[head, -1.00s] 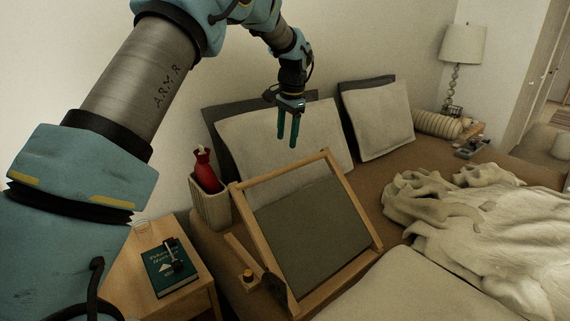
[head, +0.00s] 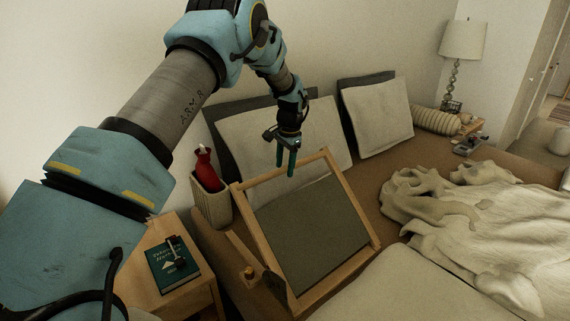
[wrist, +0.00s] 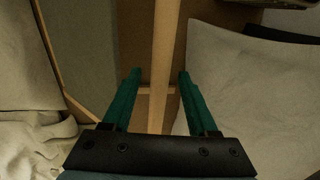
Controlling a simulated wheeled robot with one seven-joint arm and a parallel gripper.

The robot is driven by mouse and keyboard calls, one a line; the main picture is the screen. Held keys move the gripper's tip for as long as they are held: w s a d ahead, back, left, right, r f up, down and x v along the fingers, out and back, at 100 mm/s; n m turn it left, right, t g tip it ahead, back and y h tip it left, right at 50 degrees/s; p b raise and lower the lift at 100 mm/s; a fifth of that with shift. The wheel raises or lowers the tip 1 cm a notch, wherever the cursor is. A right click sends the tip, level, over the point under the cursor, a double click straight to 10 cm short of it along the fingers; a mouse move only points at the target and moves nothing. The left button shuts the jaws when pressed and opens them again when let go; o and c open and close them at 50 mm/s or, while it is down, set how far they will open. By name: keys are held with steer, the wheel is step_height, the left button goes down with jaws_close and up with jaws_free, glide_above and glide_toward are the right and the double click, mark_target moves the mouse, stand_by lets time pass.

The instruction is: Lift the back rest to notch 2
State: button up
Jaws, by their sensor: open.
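The back rest (head: 308,228) is a wooden frame with a grey-green panel, lying tilted on the bed with its top bar (head: 285,169) raised toward the pillows. My gripper (head: 285,170) points down at that top bar, its teal fingers open and empty. In the wrist view the pale wooden bar (wrist: 164,50) runs between the two open fingers (wrist: 160,75), with a gap on each side. Whether the fingertips reach below the bar is hard to tell. A wooden side piece with a round knob (head: 249,272) is at the lower left of the frame. No notch can be made out.
A bin (head: 210,200) holding a red bottle (head: 205,168) stands close left of the frame. Pillows (head: 270,125) lean behind it. A bedside table with a book (head: 172,266) is at left, a rumpled blanket (head: 480,225) at right.

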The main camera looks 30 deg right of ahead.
steer(key=shift+c, duration=0.2)
jaws_close()
stand_by(1.1)
